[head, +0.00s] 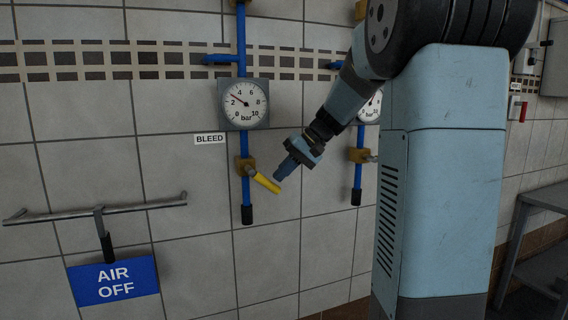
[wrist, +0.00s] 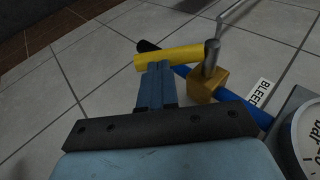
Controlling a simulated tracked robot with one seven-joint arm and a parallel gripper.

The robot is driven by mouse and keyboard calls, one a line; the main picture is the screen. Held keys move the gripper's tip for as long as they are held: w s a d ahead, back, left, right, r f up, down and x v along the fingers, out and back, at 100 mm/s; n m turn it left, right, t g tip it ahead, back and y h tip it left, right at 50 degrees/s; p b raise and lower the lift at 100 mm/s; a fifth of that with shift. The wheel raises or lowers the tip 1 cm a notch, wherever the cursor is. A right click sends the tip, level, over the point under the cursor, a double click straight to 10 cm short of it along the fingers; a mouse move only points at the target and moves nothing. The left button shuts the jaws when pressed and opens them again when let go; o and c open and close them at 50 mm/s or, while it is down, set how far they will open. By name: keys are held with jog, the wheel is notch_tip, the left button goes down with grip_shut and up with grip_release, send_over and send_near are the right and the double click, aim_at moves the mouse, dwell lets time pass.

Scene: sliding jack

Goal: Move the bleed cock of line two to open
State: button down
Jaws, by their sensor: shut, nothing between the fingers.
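A bleed cock with a brass body (head: 243,166) sits on the left blue pipe (head: 246,190), below a gauge (head: 243,103) and beside a BLEED label (head: 209,139). Its yellow lever (head: 267,183) slants down to the right, neither along the pipe nor square to it. My gripper (head: 279,176) is shut and empty, its tips at the lever's right side near the free end. In the wrist view the shut fingers (wrist: 155,68) reach the yellow lever (wrist: 180,56); whether they touch cannot be told. No line number is legible.
A second blue pipe (head: 358,176) with its own brass cock and gauge (head: 370,107) stands to the right, partly behind my arm. A grey rail (head: 150,206) with a blue AIR OFF sign (head: 114,281) is at lower left. A grey table (head: 545,198) stands at far right.

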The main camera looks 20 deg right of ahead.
jog(key=shift+w+a+f, duration=0.15)
jog(key=shift+a+f, duration=0.25)
jog(key=shift+f, duration=0.05)
